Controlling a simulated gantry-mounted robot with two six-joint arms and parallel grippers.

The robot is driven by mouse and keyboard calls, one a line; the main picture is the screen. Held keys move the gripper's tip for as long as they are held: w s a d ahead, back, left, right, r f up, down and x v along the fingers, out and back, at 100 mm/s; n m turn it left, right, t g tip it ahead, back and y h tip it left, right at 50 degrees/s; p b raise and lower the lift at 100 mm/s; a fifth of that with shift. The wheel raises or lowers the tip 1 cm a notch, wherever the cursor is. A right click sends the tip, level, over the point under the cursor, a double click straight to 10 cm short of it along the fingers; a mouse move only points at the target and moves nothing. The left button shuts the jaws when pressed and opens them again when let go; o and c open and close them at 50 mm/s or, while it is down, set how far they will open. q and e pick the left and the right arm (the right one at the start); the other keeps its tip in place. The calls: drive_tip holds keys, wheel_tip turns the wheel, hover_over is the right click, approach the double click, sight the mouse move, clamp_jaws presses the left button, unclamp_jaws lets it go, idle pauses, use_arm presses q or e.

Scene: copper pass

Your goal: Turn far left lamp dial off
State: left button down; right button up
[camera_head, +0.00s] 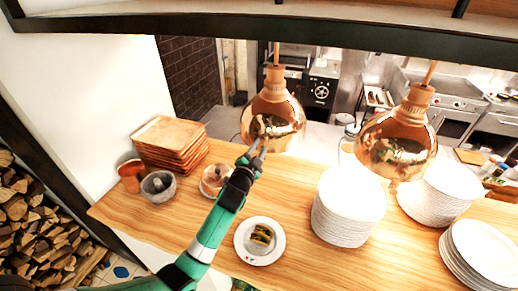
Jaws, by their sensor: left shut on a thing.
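The far left copper lamp (273,112) hangs over the wooden counter, glossy and dome-shaped. My left gripper (262,147) is at the lower edge of this lamp, with its fingertips overlapping the rim in the picture. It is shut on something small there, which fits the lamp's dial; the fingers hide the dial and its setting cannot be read. A second copper lamp (396,142) hangs to the right, apart from my gripper. My right gripper is not in view.
On the counter (215,225) are stacked wooden boards (170,142), bowls (158,187), a copper-toned dish (212,180), a plate with food (260,243) and tall stacks of white plates (346,212). Bare counter lies around the single plate. A dark beam crosses the top.

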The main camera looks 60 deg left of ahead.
use_arm(q)
drive_tip(key=c, duration=0.6)
unclamp_jaws()
drive_tip(key=b+v, duration=0.1)
drive_tip(key=v, duration=1)
drive_tip(key=shift+s+d, duration=0.2)
drive_tip(key=shift+d, duration=0.05)
